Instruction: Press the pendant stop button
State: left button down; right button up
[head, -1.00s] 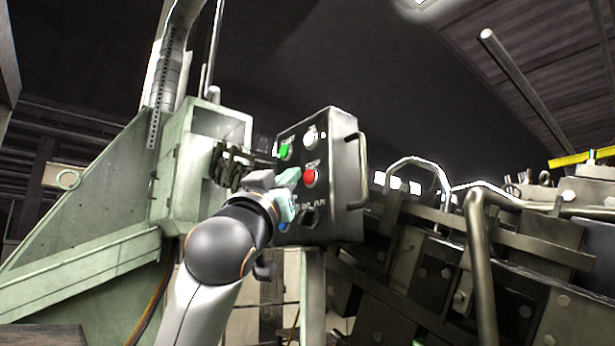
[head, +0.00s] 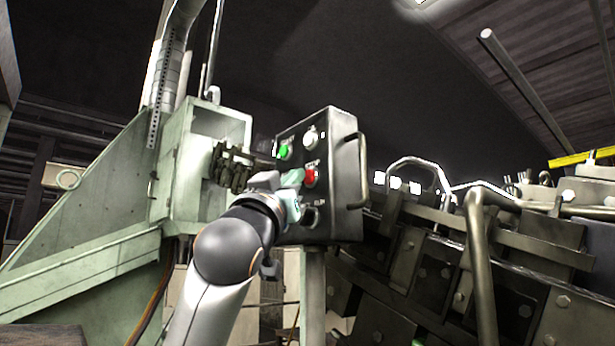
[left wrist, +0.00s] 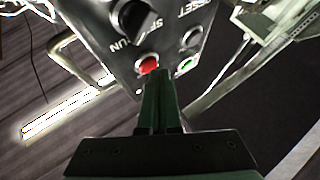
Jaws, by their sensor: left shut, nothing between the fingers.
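The pendant (head: 345,190) is a dark box with buttons on its left-facing panel. In the left wrist view the shut green fingers (left wrist: 159,74) end just beside the red button (left wrist: 149,65). I cannot tell whether they touch it. My right gripper is not in view.
A black knob (left wrist: 135,18) is also on the panel. A handle (head: 360,170) runs along the pendant's right side. Pale green machine framing (head: 110,215) stands left, dark machinery right.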

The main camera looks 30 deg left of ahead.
pick_arm(q)
jog(key=shift+w+d, duration=0.15)
jog(key=shift+w, duration=0.25)
dwell(0.7)
jog(key=shift+s, duration=0.1)
jog(key=shift+s+a+b, duration=0.35)
jog(key=shift+s+b, duration=0.05)
jog(key=shift+s, duration=0.3)
jog(key=s, duration=0.1)
jog(key=s+a+b, duration=0.1)
jog(key=s, duration=0.1)
jog(key=s+a, duration=0.1)
jog(key=shift+s+b, duration=0.35)
dwell(1.0)
